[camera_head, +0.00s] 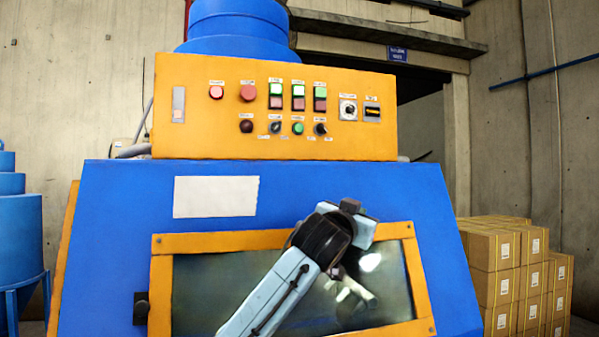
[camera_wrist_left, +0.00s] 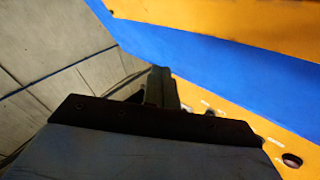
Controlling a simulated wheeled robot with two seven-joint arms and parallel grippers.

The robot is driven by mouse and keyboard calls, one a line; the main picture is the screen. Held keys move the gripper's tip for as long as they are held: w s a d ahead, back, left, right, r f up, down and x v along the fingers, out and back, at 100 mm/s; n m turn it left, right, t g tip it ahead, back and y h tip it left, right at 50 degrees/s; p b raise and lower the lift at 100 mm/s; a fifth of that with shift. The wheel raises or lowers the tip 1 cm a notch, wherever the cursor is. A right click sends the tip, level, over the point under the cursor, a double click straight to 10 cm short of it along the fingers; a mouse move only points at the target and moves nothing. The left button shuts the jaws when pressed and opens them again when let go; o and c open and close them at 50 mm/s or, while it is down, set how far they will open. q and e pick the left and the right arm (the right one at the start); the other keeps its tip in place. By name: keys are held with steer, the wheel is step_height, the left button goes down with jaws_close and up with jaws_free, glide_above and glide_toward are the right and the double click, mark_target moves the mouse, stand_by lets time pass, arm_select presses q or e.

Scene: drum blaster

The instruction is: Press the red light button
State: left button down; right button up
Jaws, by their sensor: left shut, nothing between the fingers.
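The orange control panel (camera_head: 340,95) on top of the blue machine carries several buttons and knobs. A dark red round button (camera_head: 246,126) sits below the knob. My left gripper (camera_head: 352,208) is in front of the blue face, below the panel's right half and apart from the red buttons in the picture. Its fingers hardly show in the head view. In the left wrist view the dark, shut gripper (camera_wrist_left: 163,88) points towards the orange panel (camera_wrist_left: 235,125). My right gripper is out of view.
An orange-framed window (camera_head: 215,290) lies behind my left arm. Green and red button pairs (camera_head: 298,96) stand mid-panel, with a rotary switch (camera_head: 348,110) to the right. Stacked cartons (camera_head: 510,270) stand at right, a blue tank (camera_head: 18,230) at left. The space before the panel looks clear.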

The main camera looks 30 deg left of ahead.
mark_target(299, 104)
arm_select(q)
steer(key=s+a+r+t+y, duration=0.1)
steer(key=s+a+r, duration=0.1)
steer(key=r, duration=0.6)
steer(key=s+a+r+n+t+y, duration=0.1)
steer(key=s+a+r, duration=0.1)
steer(key=r, duration=0.7)
steer(key=s+a+r+n+t+y, duration=0.1)
steer(key=s+a+r+t, duration=0.1)
steer(key=r, duration=0.6)
steer(key=shift+s+a+r, duration=0.15)
steer(key=shift+a, duration=0.45)
steer(key=shift+a, duration=0.1)
steer(key=w+a+p, duration=0.5)
steer(key=a, duration=0.1)
steer(key=shift+w+a, duration=0.25)
steer(key=shift+w, duration=0.1)
steer(key=shift+p, duration=0.35)
